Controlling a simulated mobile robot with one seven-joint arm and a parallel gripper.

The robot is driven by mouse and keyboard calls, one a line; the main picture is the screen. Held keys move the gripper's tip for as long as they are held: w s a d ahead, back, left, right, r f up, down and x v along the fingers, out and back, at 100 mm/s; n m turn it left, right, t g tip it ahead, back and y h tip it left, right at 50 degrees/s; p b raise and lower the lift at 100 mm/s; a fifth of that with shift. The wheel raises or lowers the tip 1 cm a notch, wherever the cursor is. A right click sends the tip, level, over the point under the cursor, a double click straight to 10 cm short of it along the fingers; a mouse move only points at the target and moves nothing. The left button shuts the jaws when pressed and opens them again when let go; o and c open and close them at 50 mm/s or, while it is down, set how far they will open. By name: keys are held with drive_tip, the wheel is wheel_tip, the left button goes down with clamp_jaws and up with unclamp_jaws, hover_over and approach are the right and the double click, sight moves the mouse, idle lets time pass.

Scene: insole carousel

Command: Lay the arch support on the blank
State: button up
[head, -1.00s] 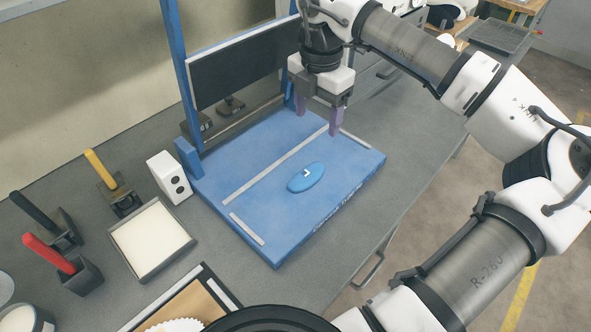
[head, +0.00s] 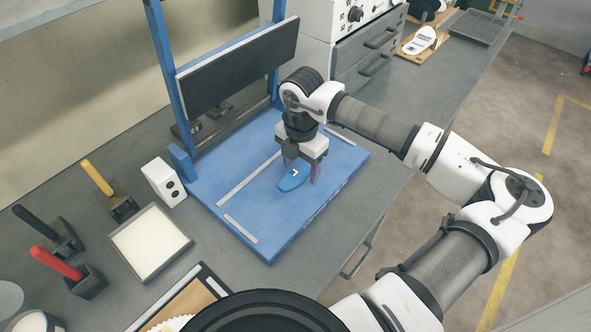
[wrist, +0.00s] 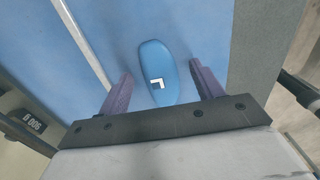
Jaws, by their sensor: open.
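The arch support (head: 291,180) is a blue rounded oblong pad with a white L-shaped mark. It lies on the blue platform (head: 243,225). My gripper (head: 299,171) is open, pointing down over the platform at the pad. In the wrist view the arch support (wrist: 158,65) lies between the two purple fingers of my gripper (wrist: 161,72), with a gap on each side. A white sole-shaped piece (head: 420,38) on a brown board lies far off at the top right; I cannot tell whether it is the blank.
A dark panel (head: 238,68) on blue posts stands behind the platform. A white box (head: 162,183), a pale-filled tray (head: 150,243) and yellow, black and red handled tools in holders are to the left. A drawer cabinet (head: 368,48) stands at the back.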

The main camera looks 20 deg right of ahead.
sight(300, 170)
drive_tip(key=shift+f, duration=0.35)
drive_tip(key=c, duration=1.2)
drive_tip(key=shift+o, duration=0.2)
drive_tip(key=shift+r, duration=0.1)
wheel_tip(300, 170, up, 19)
drive_tip(key=b, duration=0.5)
drive_tip(key=shift+r, duration=0.45)
